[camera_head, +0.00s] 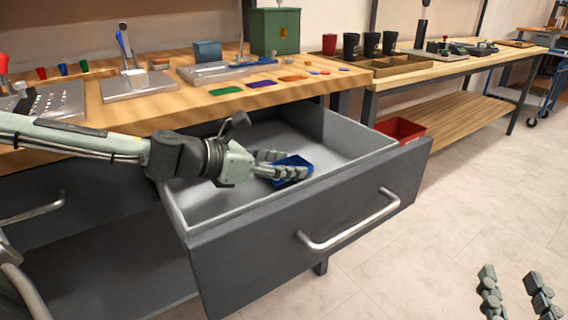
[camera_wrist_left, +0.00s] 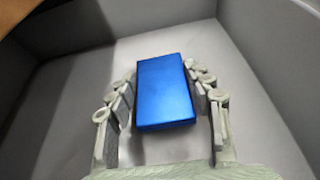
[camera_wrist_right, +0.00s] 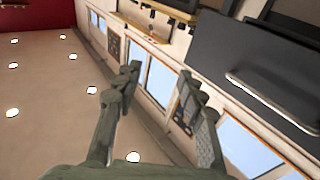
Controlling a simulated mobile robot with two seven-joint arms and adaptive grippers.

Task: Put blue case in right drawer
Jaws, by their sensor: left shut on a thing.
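The blue case (camera_head: 292,168) is a flat blue block inside the open right drawer (camera_head: 340,158), a grey box with a dark front and a silver handle. My left gripper (camera_head: 280,170) reaches into the drawer from the left and is shut on the case. In the left wrist view the case (camera_wrist_left: 166,92) lies between the two fingers, with the grey drawer walls around it. I cannot tell whether the case touches the drawer floor. My right gripper (camera_head: 515,292) is at the lower right of the head view. It is open and empty in the right wrist view (camera_wrist_right: 160,85).
The wooden workbench (camera_head: 190,105) above the drawer holds a marker stand, coloured plates and a green cabinet (camera_head: 275,31). A red bin (camera_head: 400,130) is behind the drawer.

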